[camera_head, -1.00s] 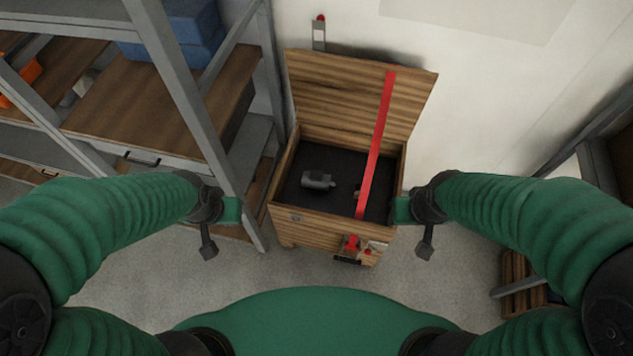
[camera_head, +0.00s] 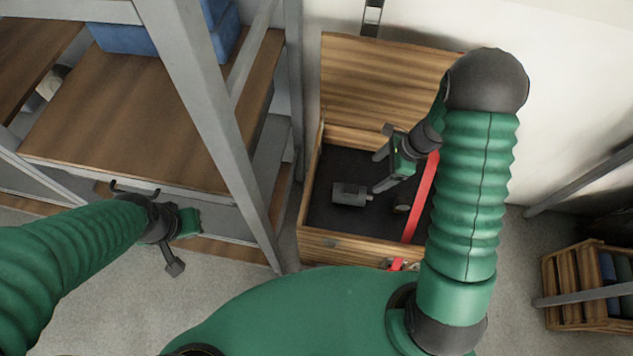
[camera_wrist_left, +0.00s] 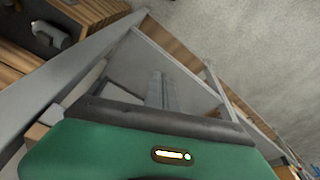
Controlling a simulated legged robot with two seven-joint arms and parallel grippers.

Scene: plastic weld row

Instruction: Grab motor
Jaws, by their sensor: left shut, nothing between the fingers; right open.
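The motor (camera_head: 350,194), a small grey cylinder-like part with a thin shaft, lies on the dark floor of the open wooden chest (camera_head: 335,243). It also shows at the upper left of the left wrist view (camera_wrist_left: 52,35). My right gripper (camera_head: 379,172) is over the chest, just right of the motor and apart from it, with its fingers open and empty. My left gripper (camera_head: 188,245) is shut and empty, left of the chest in front of the shelf drawer.
A red strap (camera_head: 421,200) runs from the lid side to the chest's front, close to my right gripper. A grey metal shelf (camera_head: 215,120) stands left, a wooden crate (camera_head: 580,290) at lower right.

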